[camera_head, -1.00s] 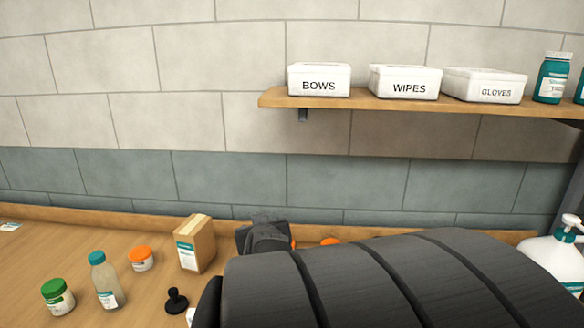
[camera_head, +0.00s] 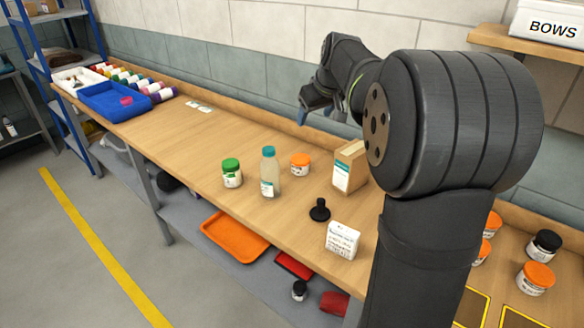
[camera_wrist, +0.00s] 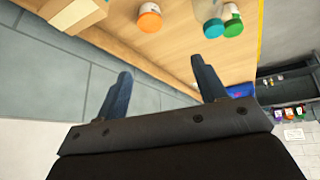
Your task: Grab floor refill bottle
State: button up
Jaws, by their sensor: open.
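No label in view reads clearly as a floor refill bottle. A clear bottle with a teal cap (camera_head: 269,175) stands upright on the wooden workbench, between a green-lidded jar (camera_head: 231,173) and an orange-lidded jar (camera_head: 299,165). In the wrist view the same bottle (camera_wrist: 206,9) shows at the top edge, partly cut off, beside the green-lidded jar (camera_wrist: 234,14). My gripper (camera_wrist: 163,82) is open and empty, above the back of the bench and apart from the bottle. In the head view the gripper (camera_head: 303,116) is small and its fingers are partly hidden.
A cardboard box (camera_head: 349,168), a black knob-like object (camera_head: 319,210) and a white labelled box (camera_head: 342,240) stand right of the jars. A blue tray (camera_head: 112,101) lies at the far left. An orange tray (camera_head: 235,237) is on the lower shelf. The bench's left-middle is mostly clear.

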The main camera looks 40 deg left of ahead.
jog(key=s+a+r+n+g+h, duration=0.2)
jog(key=s+a+n+g, duration=0.1)
jog(key=s+a, duration=0.35)
send_near(269, 149)
jog(key=x, duration=0.5)
jog(key=shift+s+d+f, duration=0.2)
jog(key=shift+s+d, duration=0.05)
jog(key=shift+s, duration=0.05)
jog(key=shift+w+a+x, duration=0.1)
jog(key=shift+x, duration=1.25)
jog(key=shift+w+a+x, duration=0.15)
jog(key=shift+x, duration=1.25)
jog(key=shift+r, duration=0.15)
jog(key=c, duration=1.3)
